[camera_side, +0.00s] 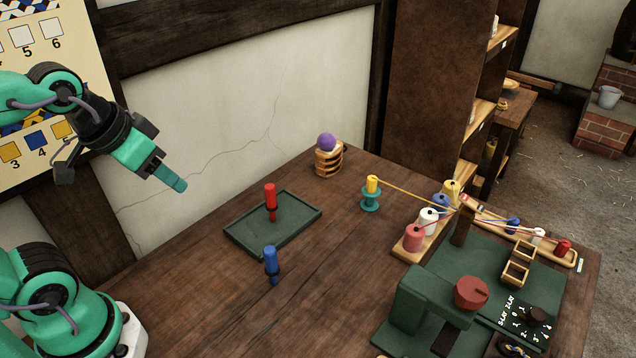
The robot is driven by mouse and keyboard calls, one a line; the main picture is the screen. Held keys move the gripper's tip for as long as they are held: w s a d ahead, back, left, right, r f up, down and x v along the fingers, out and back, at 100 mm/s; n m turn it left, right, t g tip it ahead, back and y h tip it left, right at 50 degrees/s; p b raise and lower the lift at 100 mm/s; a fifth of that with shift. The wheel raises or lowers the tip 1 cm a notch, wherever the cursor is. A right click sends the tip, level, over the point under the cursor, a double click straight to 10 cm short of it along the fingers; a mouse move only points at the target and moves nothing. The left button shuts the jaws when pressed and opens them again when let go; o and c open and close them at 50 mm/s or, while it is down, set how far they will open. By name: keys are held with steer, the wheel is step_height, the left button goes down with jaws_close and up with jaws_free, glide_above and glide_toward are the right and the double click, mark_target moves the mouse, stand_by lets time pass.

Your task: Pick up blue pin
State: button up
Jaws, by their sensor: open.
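The blue pin (271,262) stands upright on the wooden table, just in front of a dark green tray (240,247). It has a wider blue upper part and a narrow lower end. My gripper (172,178) is raised at the upper left, well above the table and to the left of the pin. Its teal fingers point down and to the right, with nothing seen between them. The gap between the fingers is hard to make out from this side.
A red pin (270,198) stands in the tray. A purple ball (326,142) on a wooden holder and a yellow spool (372,184) on a teal stand are behind. Spools with threads (428,222) and a green machine (415,300) fill the right. The front left table is clear.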

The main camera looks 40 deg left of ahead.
steer(key=shift+w+d, duration=0.1)
steer(key=shift+w, duration=0.05)
steer(key=n+g, duration=0.5)
steer(key=g, duration=0.1)
glide_above(270, 249)
step_height(270, 249, down, 12)
steer(key=shift+w+r, duration=0.1)
steer(key=shift+r, duration=0.05)
steer(key=shift+f, duration=3.9)
steer(key=shift+c, duration=0.2)
steer(key=c, duration=1)
